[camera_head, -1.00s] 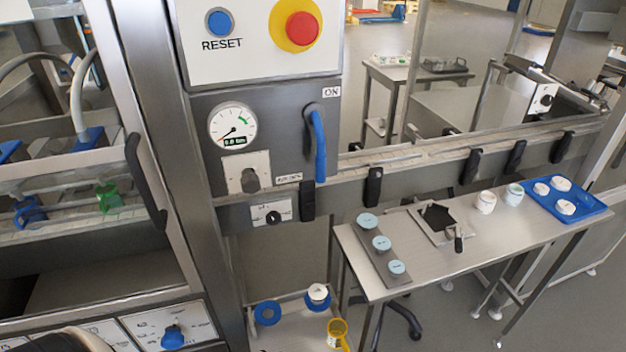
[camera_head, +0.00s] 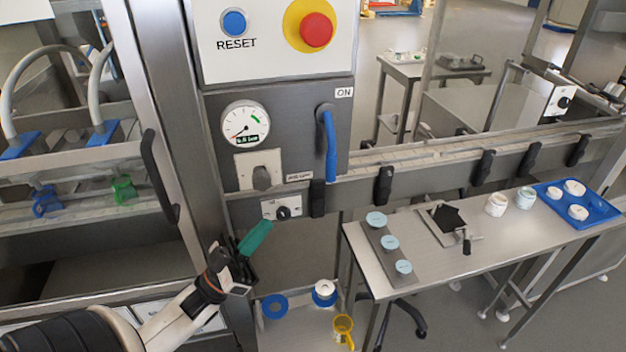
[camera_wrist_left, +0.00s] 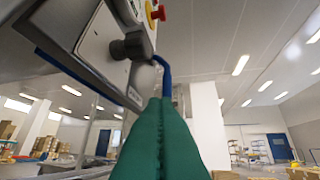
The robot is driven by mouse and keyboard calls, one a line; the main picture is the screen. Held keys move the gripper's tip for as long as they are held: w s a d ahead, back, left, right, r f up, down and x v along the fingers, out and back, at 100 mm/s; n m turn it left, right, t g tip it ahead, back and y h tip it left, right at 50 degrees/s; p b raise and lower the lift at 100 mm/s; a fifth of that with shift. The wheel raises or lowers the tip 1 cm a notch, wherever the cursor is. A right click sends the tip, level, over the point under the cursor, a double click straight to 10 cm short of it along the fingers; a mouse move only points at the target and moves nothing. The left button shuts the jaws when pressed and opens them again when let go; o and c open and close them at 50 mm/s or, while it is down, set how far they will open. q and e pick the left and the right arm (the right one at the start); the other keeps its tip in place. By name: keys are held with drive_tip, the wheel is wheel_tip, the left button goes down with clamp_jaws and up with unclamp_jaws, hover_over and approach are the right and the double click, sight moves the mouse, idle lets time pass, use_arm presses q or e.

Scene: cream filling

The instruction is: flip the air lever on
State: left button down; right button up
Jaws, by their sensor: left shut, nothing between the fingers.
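The blue air lever (camera_head: 330,145) hangs down from its pivot on the grey machine panel, below the ON label (camera_head: 344,92). It also shows in the left wrist view (camera_wrist_left: 166,78), just beyond my fingertips. A round pressure gauge (camera_head: 245,124) sits left of the lever, with its needle toward the lower left. My left gripper (camera_head: 258,236) has green fingers, shut and empty, below and left of the lever and apart from it. In the left wrist view the shut fingers (camera_wrist_left: 160,108) point up toward the panel. My right gripper is not in view.
A dark knob (camera_head: 262,178) and a small dial (camera_head: 283,211) stick out from the panel near the lever. Black handles (camera_head: 384,185) line the rail to the right. A steel table (camera_head: 440,262) with cups and a blue tray (camera_head: 597,218) stands at right.

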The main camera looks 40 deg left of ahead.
use_arm(q)
drive_tip(key=shift+s+r+m+h, duration=0.55)
drive_tip(key=shift+r+m+h, duration=0.2)
drive_tip(key=shift+h, duration=0.45)
drive_tip(key=p, duration=0.4)
approach(327, 165)
wheel_tip(327, 165, up, 4)
drive_tip(key=w, duration=0.1)
drive_tip(key=p, duration=0.1)
drive_tip(key=w+d, duration=0.1)
drive_tip(key=shift+w+d+r, duration=0.15)
drive_tip(key=shift+w+r, duration=0.15)
drive_tip(key=shift+w+d+f, duration=0.15)
drive_tip(key=shift+w+d, duration=0.1)
drive_tip(key=shift+w, duration=0.2)
